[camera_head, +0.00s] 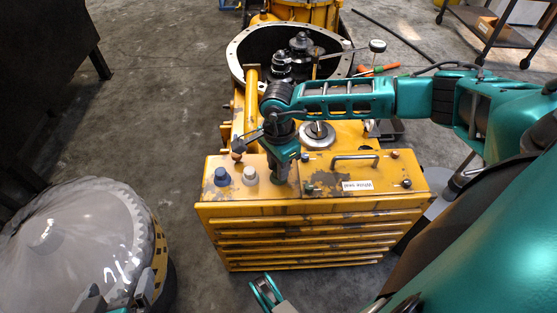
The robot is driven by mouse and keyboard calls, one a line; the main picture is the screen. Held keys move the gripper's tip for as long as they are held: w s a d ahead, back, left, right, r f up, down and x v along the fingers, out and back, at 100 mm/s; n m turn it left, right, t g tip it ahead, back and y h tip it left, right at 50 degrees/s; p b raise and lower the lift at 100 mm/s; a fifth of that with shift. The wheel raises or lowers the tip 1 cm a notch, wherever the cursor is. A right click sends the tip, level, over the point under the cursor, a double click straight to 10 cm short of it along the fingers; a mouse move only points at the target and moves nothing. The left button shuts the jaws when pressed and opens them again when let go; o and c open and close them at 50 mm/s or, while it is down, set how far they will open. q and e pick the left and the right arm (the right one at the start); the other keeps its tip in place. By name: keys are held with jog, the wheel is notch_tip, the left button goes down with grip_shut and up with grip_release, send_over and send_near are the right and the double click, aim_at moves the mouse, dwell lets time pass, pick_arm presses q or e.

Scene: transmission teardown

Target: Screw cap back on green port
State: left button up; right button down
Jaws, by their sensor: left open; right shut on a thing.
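A yellow box-shaped unit (310,212) stands at the center with a row of ports on its left top. A blue cap (222,177) and a whitish cap (250,175) sit there, upright. My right gripper (280,178) points down just right of the whitish cap, shut on what is probably the cap, which its jaws hide. The green port is not visible; the gripper covers that spot. I cannot tell whether cap and port touch. My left gripper (117,298) is open at the lower left, in front of a clear dome, away from the ports.
A lid with a handle (355,160) lies right of the ports. Behind is an open round housing (290,55) with gears. A clear dome (75,235) stands at the left. A dark cart (490,30) is at the back right. Grey floor is free at the left back.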

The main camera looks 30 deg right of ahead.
jog(key=m+p, duration=0.1)
jog(key=m, duration=0.2)
jog(key=shift+r, duration=0.1)
jog(key=shift+m+p, duration=0.35)
jog(key=shift+m, duration=0.55)
jog(key=m+p, duration=0.1)
jog(key=m, duration=0.3)
jog(key=shift+p, duration=0.3)
jog(key=shift+m, duration=0.4)
jog(key=c, duration=0.8)
grip_release()
